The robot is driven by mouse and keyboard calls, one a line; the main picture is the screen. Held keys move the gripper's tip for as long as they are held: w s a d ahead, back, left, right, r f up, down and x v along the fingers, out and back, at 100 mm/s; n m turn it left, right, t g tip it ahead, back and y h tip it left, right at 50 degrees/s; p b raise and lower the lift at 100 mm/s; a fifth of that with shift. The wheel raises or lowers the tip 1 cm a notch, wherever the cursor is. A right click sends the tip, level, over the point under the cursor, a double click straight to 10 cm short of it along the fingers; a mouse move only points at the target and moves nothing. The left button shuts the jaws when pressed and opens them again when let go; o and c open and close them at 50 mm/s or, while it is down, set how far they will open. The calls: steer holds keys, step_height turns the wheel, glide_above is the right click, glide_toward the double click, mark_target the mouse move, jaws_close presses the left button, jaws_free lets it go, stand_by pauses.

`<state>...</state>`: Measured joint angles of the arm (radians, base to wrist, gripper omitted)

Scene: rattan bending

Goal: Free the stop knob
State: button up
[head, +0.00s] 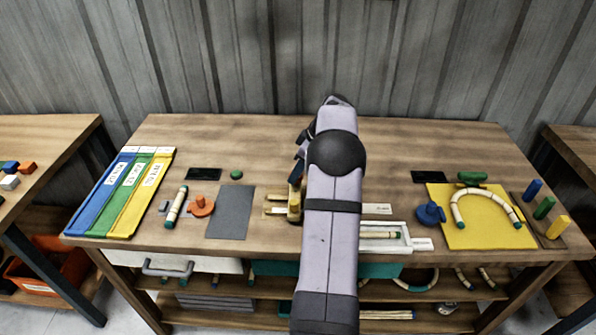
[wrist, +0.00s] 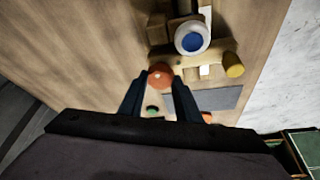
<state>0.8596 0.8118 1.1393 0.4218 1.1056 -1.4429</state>
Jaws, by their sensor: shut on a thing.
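In the wrist view my gripper (wrist: 161,78) is shut on a round orange-red knob (wrist: 160,73), which sits between the two dark fingertips. The knob is at the edge of a wooden jig (wrist: 212,54). The jig carries a white round part with a blue centre (wrist: 191,38) and a yellow round end (wrist: 234,66). In the head view the jig's light wooden part (head: 277,210) shows left of my arm. My arm hides the gripper, the knob and much of the jig there. Whether the knob has turned or come loose cannot be told.
A grey mat (head: 231,213), an orange handled piece (head: 202,206) and a rattan piece (head: 176,207) lie left of the jig. A white tray (head: 404,239), a blue piece (head: 430,213) and a yellow board with a bent rattan (head: 470,232) lie right. The back table strip is mostly clear.

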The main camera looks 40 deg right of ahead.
steer(key=o, duration=1.1)
steer(key=shift+c, duration=0.2)
steer(key=b+v, duration=0.1)
steer(key=v, duration=0.6)
steer(key=shift+r+b, duration=0.15)
steer(key=shift+b, duration=0.15)
